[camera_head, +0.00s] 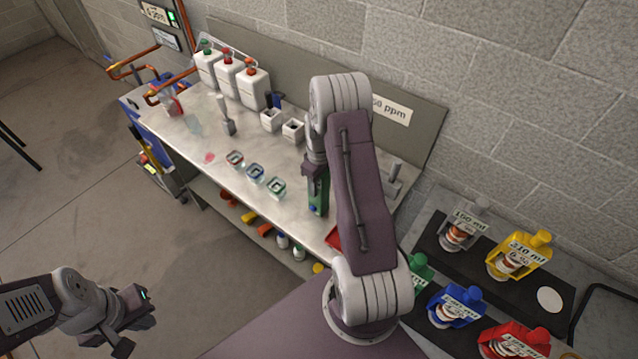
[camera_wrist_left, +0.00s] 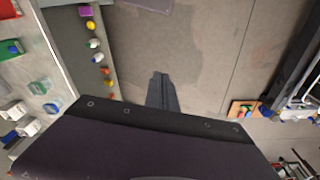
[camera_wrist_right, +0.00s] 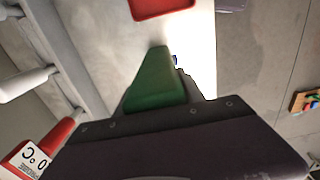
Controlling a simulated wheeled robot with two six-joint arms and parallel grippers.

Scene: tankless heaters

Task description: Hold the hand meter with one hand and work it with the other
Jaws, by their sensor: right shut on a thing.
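The hand meter (camera_head: 318,197) is a green, upright-looking body with a small blue mark near its lower end. My right gripper (camera_head: 316,172) is shut on its upper part and holds it over the front edge of the bench. In the right wrist view the meter (camera_wrist_right: 156,80) is a green block between the jaws, its face turned away. My left gripper (camera_head: 140,318) is well away at the lower left, over the floor, with nothing seen in it. In the left wrist view its fingers (camera_wrist_left: 162,92) show as one narrow dark shape, so their gap is unclear.
The bench (camera_head: 195,140) carries white bottles (camera_head: 230,75) with coloured caps, small white boxes (camera_head: 271,120) and several little glass dishes (camera_head: 255,172). Coloured bottles (camera_head: 518,257) stand on a dark mat at right. Open floor (camera_head: 90,220) lies left of the bench.

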